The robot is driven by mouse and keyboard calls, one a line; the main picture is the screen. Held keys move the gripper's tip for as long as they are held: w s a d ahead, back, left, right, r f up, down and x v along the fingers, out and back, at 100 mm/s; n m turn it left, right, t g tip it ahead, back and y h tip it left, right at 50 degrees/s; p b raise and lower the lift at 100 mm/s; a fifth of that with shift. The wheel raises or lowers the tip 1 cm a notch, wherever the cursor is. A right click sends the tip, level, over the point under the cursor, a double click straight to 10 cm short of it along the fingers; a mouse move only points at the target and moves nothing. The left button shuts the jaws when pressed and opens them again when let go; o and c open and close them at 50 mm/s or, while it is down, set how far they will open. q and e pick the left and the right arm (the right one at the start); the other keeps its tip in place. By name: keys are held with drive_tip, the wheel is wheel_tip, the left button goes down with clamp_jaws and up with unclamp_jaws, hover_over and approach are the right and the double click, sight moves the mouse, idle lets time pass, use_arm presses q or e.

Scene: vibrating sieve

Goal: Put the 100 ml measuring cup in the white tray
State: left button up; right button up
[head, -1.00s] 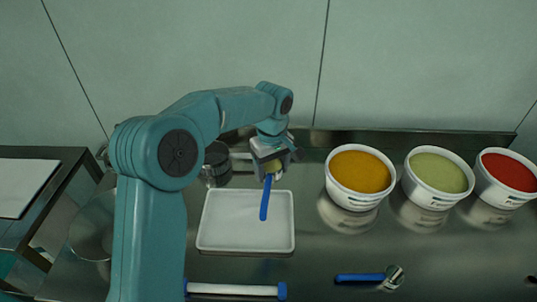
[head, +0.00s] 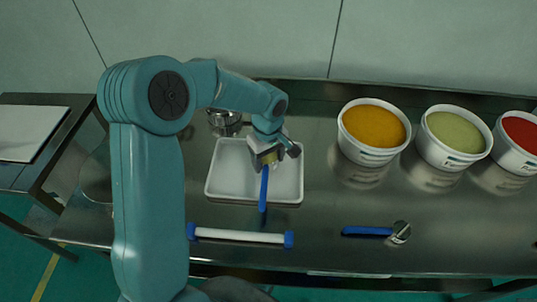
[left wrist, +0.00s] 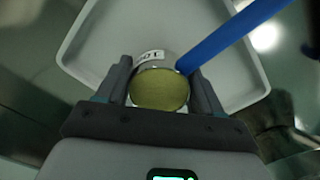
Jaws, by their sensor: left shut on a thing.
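My left gripper (head: 265,160) is shut on the measuring cup, which has a long blue handle (head: 263,190). In the left wrist view, the cup (left wrist: 160,90) sits between the two fingers, shows a yellow-green fill or face, and carries a label that I read only in part. The white tray (head: 228,192) is a shallow rectangle on the steel bench. The gripper and cup are over the tray's right half, and the handle's end reaches the front rim. The tray also shows in the left wrist view (left wrist: 100,22). I cannot tell whether the cup touches it. My right gripper is out of view.
Tubs of orange (head: 372,130), green (head: 452,137) and red (head: 516,145) powder stand at right. A second blue-handled metal cup (head: 400,232) lies at front right. A white roller with blue ends (head: 240,236) lies before the tray. Metal vessels (head: 224,122) stand behind it.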

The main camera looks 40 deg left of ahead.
sight(268, 166)
use_arm(q)
drive_tip(key=shift+f+b, duration=0.4)
drive_tip(key=shift+f, duration=0.65)
drive_tip(key=shift+f+b, duration=0.55)
drive_tip(key=o, duration=1.2)
drive_tip(key=shift+r, duration=0.1)
wheel_tip(268, 166, up, 16)
drive_tip(key=shift+r+p, duration=0.1)
drive_tip(key=shift+p, duration=0.3)
